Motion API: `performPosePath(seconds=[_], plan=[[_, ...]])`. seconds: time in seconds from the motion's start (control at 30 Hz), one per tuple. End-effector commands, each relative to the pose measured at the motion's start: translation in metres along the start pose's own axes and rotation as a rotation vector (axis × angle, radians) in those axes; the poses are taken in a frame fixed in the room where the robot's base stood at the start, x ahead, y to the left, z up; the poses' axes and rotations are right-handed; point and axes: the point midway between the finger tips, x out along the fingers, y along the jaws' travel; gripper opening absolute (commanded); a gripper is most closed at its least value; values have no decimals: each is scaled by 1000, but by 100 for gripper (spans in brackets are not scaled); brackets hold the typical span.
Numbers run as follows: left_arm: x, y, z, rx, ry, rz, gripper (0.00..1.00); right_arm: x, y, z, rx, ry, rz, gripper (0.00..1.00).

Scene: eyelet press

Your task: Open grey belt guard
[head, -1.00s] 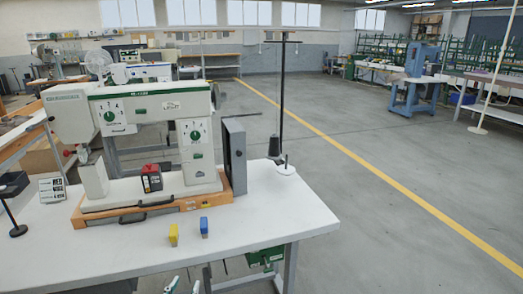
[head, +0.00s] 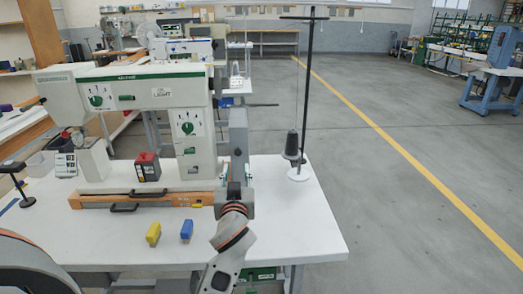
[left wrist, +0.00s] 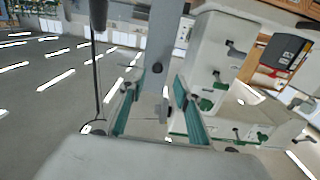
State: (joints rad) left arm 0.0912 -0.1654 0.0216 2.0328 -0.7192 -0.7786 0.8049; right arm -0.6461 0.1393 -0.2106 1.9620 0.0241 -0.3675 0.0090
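The grey belt guard (head: 238,140) is a tall upright grey panel at the right end of the white sewing machine (head: 150,90). In the left wrist view the guard (left wrist: 163,42) comes down from the top edge between my fingers. My left gripper (head: 236,186) is at the guard's lower part in the head view, partly hidden by my own wrist. Its two teal fingers (left wrist: 156,86) are spread apart, one on each side of the guard's edge. I cannot tell whether either finger touches it. My right gripper is not in view.
A thread stand (head: 298,172) with a dark cone (head: 291,146) and tall pole stands just right of the guard. The table's right front corner is clear.

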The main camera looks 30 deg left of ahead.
Motion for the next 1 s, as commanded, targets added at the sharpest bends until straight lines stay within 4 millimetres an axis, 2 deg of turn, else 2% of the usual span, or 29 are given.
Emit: performPosePath(seconds=[0.27, 0.5, 0.7, 1.0], plan=[[15, -4, -10, -11, 12, -18, 33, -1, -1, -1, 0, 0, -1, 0], [52, -4, -10, -11, 12, -17, 33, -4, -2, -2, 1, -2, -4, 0], [74, -4, -9, -11, 10, -16, 33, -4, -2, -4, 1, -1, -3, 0], [81, -4, -8, -12, 9, -16, 33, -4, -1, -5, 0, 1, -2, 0]])
